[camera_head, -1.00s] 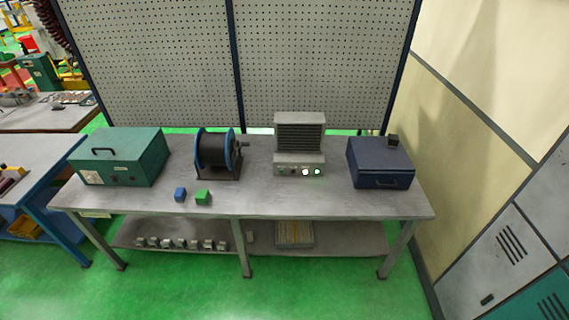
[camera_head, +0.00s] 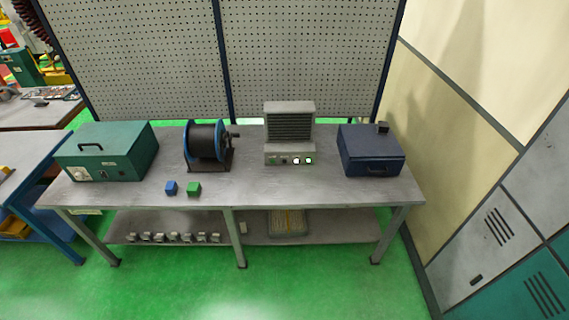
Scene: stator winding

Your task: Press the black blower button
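The grey blower (camera_head: 290,132) stands upright on the metal workbench (camera_head: 330,190), right of the wire spool. It has a dark slatted grille and a row of small controls along its front base. Two of these on the right look lit, whitish and green. A dark spot (camera_head: 284,161) left of them may be the black button, but it is too small to tell for sure. Neither of my grippers is in view.
A green box (camera_head: 125,160), a blue-rimmed wire spool (camera_head: 207,143) and a dark blue box (camera_head: 372,150) share the bench. A blue cube (camera_head: 171,187) and a green cube (camera_head: 194,189) lie near its front edge. The green floor (camera_head: 300,285) in front is clear.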

